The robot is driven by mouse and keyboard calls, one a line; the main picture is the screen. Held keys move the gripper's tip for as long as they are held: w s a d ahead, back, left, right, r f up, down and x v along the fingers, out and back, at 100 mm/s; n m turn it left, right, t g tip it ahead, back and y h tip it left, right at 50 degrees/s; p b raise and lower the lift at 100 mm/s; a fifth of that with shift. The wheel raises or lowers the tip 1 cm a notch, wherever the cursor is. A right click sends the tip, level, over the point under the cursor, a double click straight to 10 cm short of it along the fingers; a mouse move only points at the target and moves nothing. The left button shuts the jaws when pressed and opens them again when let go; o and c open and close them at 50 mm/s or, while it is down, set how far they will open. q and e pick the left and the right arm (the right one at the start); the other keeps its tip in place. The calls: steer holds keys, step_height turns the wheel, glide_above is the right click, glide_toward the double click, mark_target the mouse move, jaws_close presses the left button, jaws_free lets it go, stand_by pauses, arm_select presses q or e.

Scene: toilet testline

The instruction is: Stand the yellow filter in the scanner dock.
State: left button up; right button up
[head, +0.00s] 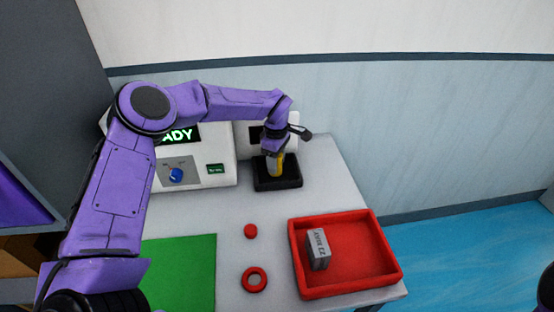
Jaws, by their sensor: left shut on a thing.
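The yellow filter (275,166) is upright at the black scanner dock (278,183), with its lower end at or in the dock's opening. I cannot tell whether it is fully seated. My left gripper (275,152) comes down from above and is shut on the filter's upper part, hiding its top. The white scanner housing (244,142) stands behind the dock, partly covered by my left arm. My right gripper is not in view; only a dark bit of my right arm shows at the lower right edge.
A white machine with a blue knob (175,175) and a lit green display (178,136) stands left of the dock. A green mat (185,265), a red ball (250,231) and a red ring (254,280) lie in front. A red tray (350,283) holds a grey box (318,249).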

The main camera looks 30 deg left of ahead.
arm_select(q)
steer(key=shift+s+r, duration=0.15)
steer(key=shift+r, duration=0.05)
steer(key=shift+w+f, duration=0.2)
steer(key=shift+f, duration=0.15)
steer(key=o, duration=1.1)
steer(key=shift+w, duration=0.15)
steer(key=shift+s+r, duration=0.15)
steer(key=shift+s, duration=0.05)
step_height(320, 180, up, 12)
steer(key=shift+w+r+b, duration=0.1)
steer(key=shift+b, duration=0.2)
